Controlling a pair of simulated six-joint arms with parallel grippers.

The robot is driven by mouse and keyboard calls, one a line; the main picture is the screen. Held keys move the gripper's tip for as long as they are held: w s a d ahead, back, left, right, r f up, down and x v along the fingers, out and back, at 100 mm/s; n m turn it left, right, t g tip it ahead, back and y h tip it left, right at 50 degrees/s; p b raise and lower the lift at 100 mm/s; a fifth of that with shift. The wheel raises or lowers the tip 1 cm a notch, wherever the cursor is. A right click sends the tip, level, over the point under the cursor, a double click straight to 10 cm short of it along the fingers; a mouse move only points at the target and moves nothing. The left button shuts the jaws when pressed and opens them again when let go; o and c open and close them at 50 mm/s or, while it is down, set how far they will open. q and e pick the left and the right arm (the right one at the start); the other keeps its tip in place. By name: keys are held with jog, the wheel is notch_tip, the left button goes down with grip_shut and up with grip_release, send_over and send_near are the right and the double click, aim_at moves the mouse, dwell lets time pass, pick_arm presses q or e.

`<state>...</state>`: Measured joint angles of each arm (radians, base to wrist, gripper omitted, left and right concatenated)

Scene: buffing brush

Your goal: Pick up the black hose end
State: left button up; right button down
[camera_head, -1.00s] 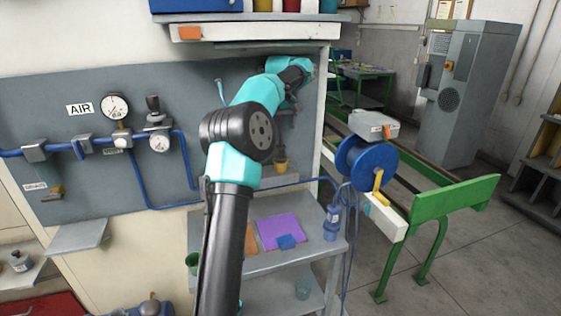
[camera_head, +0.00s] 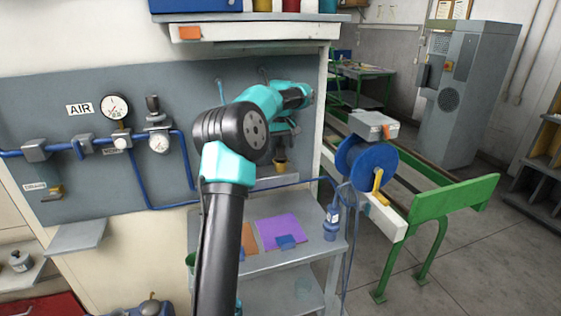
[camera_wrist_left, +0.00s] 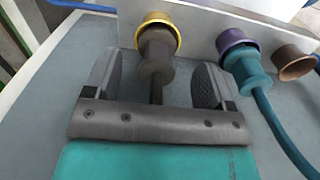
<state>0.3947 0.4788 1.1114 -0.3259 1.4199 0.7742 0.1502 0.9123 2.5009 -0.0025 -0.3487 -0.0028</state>
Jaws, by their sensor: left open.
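The black hose end (camera_wrist_left: 156,55) sits in a yellow-rimmed socket (camera_wrist_left: 160,22) on a pale bracket in the left wrist view. A dark stem runs from it toward my gripper. My left gripper (camera_wrist_left: 155,88) is open, with one finger on each side of the hose end and a gap visible on both sides. In the head view my left gripper (camera_head: 284,137) is small and partly hidden by my arm, near the panel's right edge. A yellow piece (camera_head: 280,163) shows just below it. My right gripper is not in view.
A teal hose end (camera_wrist_left: 247,76) sits in a purple-rimmed socket close to the right finger. A brown socket (camera_wrist_left: 296,63) beside it looks empty. A blue reel (camera_head: 367,165) stands to the right. A grey shelf (camera_head: 300,250) with a purple sheet lies below.

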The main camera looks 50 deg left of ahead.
pick_arm(q)
jog(key=shift+w+f, duration=0.1)
jog(key=shift+f, duration=1.9)
jog(key=shift+c, duration=0.2)
jog(key=c, duration=0.9)
jog(key=shift+c, duration=0.2)
jog(key=shift+r, duration=0.15)
jog(key=shift+r, duration=3.4)
jog(key=s+d, duration=0.3)
jog(key=d, duration=0.5)
jog(key=s+d, duration=0.4)
jog(key=d, duration=0.4)
jog(key=shift+s+d, duration=0.2)
jog(key=shift+s, duration=0.05)
